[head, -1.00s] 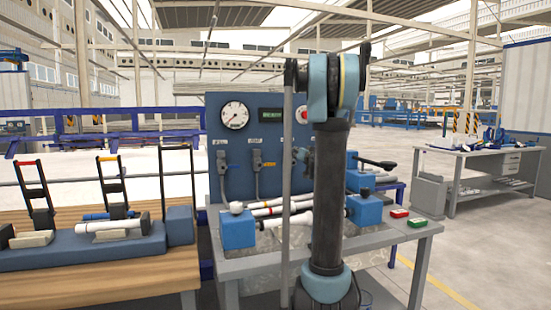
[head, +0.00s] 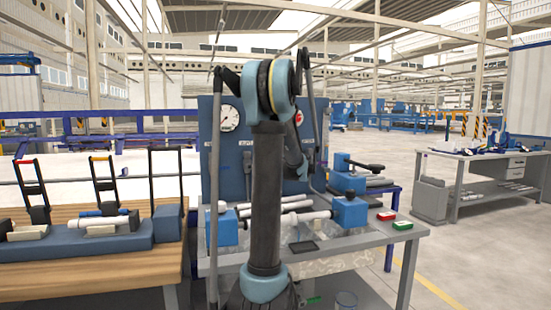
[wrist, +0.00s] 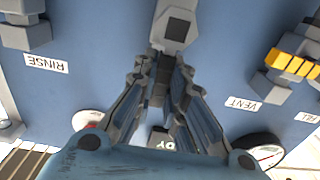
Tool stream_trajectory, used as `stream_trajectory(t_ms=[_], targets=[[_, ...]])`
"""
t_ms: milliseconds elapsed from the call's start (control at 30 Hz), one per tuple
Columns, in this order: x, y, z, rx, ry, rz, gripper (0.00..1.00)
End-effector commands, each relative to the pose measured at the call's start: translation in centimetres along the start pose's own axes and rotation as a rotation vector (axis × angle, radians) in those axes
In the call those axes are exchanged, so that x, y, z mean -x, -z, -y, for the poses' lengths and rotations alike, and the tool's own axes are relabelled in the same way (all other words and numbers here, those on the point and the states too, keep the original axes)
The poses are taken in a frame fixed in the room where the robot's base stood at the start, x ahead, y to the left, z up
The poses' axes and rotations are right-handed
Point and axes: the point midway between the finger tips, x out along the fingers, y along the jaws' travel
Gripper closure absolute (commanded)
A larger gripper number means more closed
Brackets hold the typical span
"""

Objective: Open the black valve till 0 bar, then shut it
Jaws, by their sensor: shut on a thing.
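In the wrist view, the panel appears upside down. My gripper (wrist: 163,88) is shut on the dark handle (wrist: 164,67) of a grey valve body (wrist: 176,30) at the top middle. The fingers cover part of the handle, so its exact turn is hard to tell. In the head view, the blue panel (head: 212,165) carries a round white gauge (head: 229,118). Its needle is too small to read surely. My arm hides the middle of the panel and the gripper there.
In the wrist view, a valve with a yellow handle (wrist: 292,64) sits right, near the VENT label (wrist: 244,103). In the head view, a grey bench (head: 345,243) with blue clamps stands before the panel.

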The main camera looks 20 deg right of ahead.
Motion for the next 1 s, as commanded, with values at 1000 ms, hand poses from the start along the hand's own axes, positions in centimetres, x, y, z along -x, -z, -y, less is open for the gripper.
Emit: stream_trajectory(t_ms=[1000], targets=[[0.82, 0.06, -0.46, 0.008, -0.006, 0.000, 0.68]])
